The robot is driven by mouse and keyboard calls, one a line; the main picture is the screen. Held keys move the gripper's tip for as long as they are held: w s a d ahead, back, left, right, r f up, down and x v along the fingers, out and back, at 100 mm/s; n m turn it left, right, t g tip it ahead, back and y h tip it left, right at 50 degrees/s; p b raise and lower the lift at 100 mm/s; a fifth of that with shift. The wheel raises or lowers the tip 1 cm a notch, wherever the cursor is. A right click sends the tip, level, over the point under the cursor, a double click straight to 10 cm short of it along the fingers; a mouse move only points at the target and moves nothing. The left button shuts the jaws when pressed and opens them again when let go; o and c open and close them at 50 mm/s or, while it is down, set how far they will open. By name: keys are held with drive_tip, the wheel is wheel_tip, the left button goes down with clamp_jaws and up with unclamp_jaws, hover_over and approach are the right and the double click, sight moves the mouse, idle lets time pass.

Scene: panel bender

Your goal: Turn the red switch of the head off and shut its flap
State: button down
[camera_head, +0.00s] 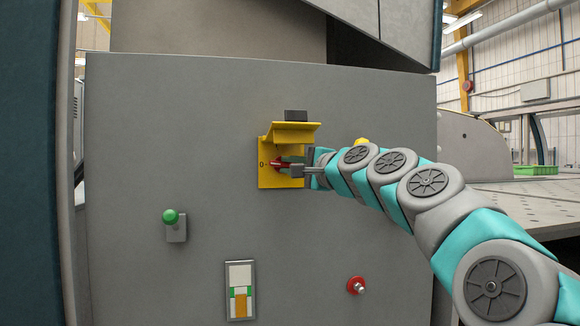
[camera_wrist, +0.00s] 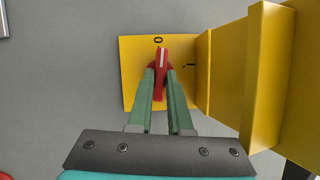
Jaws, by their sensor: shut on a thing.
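The red switch (camera_head: 275,163) sits on a yellow plate (camera_head: 268,180) on the grey machine face. In the wrist view the red switch handle (camera_wrist: 163,54) has a white line that points at, or very nearly at, the 0 mark (camera_wrist: 158,40). The I mark (camera_wrist: 189,65) is to its right there. My gripper (camera_head: 288,167) is shut on the handle; its two green fingers (camera_wrist: 159,75) lie on either side of it. The yellow flap (camera_head: 290,131) is open, sticking out above the switch; it fills the right of the wrist view (camera_wrist: 262,80).
A dark block (camera_head: 296,115) sits above the flap. A green knob (camera_head: 170,216) is at lower left, a label panel (camera_head: 240,290) below, and a red knob (camera_head: 356,285) at lower right. A yellow part (camera_head: 362,141) shows behind my arm. The face left of the plate is clear.

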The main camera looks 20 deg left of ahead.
idle(0.3)
drive_tip(key=c, duration=0.8)
unclamp_jaws()
drive_tip(key=shift+c, duration=0.2)
drive_tip(key=shift+s+d, duration=0.1)
drive_tip(key=b+v, duration=0.1)
drive_tip(key=v, duration=0.6)
drive_tip(key=shift+d, duration=0.2)
drive_tip(key=shift+s, duration=0.15)
